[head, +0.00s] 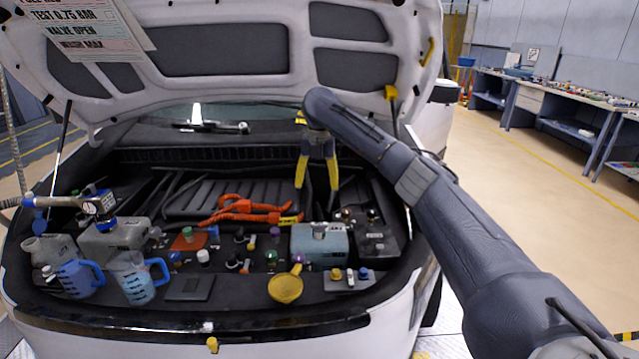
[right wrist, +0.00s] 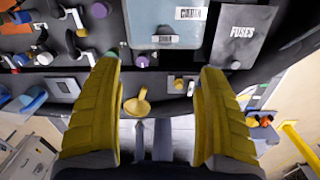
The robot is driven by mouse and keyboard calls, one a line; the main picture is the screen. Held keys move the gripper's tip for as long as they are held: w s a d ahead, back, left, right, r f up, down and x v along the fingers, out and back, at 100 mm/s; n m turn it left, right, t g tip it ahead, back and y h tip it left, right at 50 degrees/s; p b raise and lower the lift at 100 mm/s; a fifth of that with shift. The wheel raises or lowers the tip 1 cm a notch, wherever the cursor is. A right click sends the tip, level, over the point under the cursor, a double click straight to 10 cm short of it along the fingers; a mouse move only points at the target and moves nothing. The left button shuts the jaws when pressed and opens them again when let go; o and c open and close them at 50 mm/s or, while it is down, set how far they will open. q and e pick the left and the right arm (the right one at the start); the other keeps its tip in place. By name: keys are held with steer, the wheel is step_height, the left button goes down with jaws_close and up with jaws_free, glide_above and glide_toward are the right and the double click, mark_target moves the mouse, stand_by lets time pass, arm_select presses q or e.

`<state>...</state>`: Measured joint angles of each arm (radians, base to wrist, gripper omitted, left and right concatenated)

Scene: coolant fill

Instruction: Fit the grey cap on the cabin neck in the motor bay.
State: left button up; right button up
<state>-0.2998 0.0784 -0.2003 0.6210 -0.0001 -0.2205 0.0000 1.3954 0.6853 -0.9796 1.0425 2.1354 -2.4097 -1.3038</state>
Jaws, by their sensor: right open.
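A pale blue tank (head: 330,245) sits at the right of the motor bay. It also shows at the top of the right wrist view (right wrist: 140,25), with a white label that seems to read CABIN. A grey neck or cap (head: 319,230) stands on its top; I cannot tell which it is. No separate loose grey cap can be made out with certainty. My right gripper (head: 317,188) is open and empty, fingers pointing down above and behind the tank in the head view. Its yellow fingers (right wrist: 160,65) stand wide apart in the right wrist view. My left gripper is out of view.
A dark fuse box (right wrist: 240,35) adjoins the tank. The raised hood hangs above.

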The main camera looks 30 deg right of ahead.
mark_target(320, 223)
steer(key=f+n, duration=0.1)
steer(key=f, duration=0.4)
steer(key=f+n, duration=0.2)
steer(key=f, duration=0.4)
steer(key=f+n, duration=0.1)
steer(key=f, duration=0.5)
steer(key=shift+s+d+f, duration=0.15)
steer(key=shift+d, duration=0.2)
jaws_close()
stand_by(0.5)
steer(key=c, duration=1.3)
jaws_free()
steer(key=shift+c, duration=1.4)
jaws_close()
